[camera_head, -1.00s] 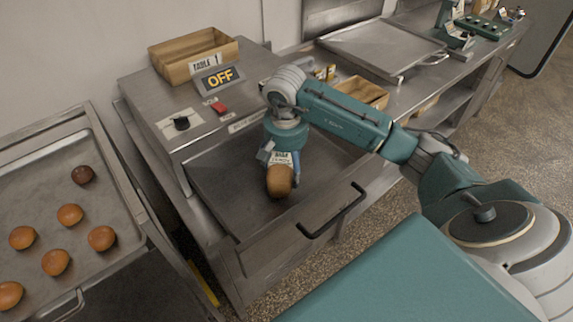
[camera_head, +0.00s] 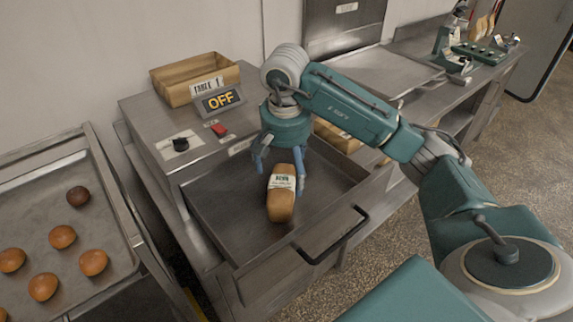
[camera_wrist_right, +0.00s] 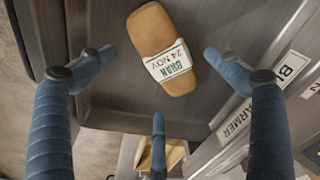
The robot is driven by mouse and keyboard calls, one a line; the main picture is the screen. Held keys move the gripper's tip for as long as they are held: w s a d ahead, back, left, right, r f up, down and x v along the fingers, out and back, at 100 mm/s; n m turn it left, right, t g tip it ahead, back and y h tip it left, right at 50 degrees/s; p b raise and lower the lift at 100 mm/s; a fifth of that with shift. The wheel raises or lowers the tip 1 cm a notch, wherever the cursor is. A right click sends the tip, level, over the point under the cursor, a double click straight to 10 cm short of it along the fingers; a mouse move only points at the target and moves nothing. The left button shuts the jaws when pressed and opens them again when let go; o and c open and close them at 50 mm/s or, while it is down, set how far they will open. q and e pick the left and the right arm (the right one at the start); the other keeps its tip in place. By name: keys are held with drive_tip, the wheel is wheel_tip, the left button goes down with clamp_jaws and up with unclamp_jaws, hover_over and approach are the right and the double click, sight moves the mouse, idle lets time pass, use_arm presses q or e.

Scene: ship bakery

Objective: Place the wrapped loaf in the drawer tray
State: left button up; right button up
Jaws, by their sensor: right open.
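The wrapped loaf (camera_head: 280,207) is golden brown with a white paper band. It lies in the open drawer tray (camera_head: 222,204), a grey metal drawer with a dark handle. My right gripper (camera_head: 279,175) is just above the loaf with its blue fingers spread. In the right wrist view the loaf (camera_wrist_right: 176,78) lies on the tray floor, its band reading "BRAN 24 NOV". The open fingers (camera_wrist_right: 158,75) are apart from it there. My left gripper is out of view.
A worktop unit holds a wooden box (camera_head: 194,80) labelled TABLE 1, an OFF display (camera_head: 220,101), a black knob (camera_head: 180,145) and a red switch (camera_head: 219,130). A rack tray (camera_head: 100,215) with several buns stands at left. The drawer handle (camera_head: 335,238) sticks out in front.

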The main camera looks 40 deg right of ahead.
drive_tip(key=shift+s+a+r, duration=0.1)
drive_tip(key=shift+s+r, duration=0.1)
drive_tip(key=shift+r, duration=1.65)
